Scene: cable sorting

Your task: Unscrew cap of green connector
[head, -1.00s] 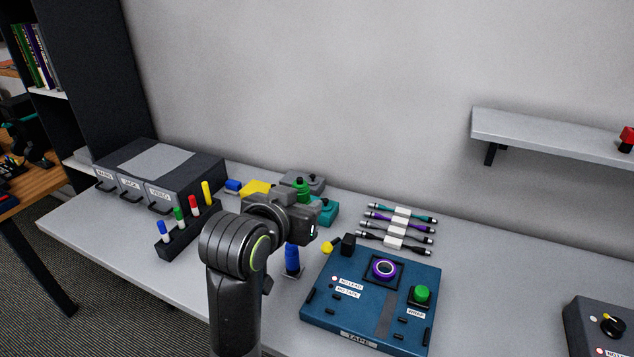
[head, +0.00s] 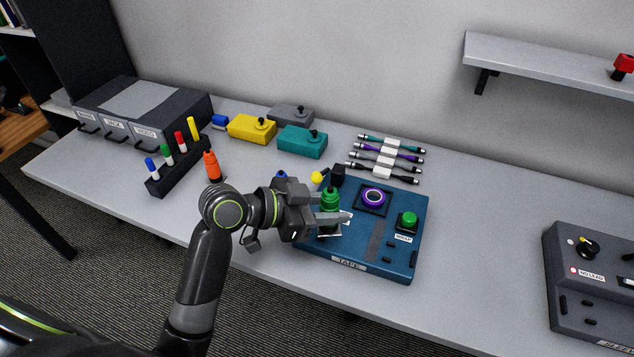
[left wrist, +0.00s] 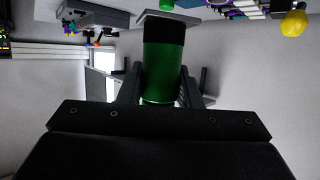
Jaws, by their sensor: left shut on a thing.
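My right gripper is not in view.
The blue tape box (head: 345,262) has a purple ring and a green button. An orange connector (head: 212,167) stands left of my arm, and a blue one (head: 282,175) shows partly behind my gripper. Teal (head: 303,143) and yellow (head: 252,129) boxes stand behind. The table's right-centre is clear.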

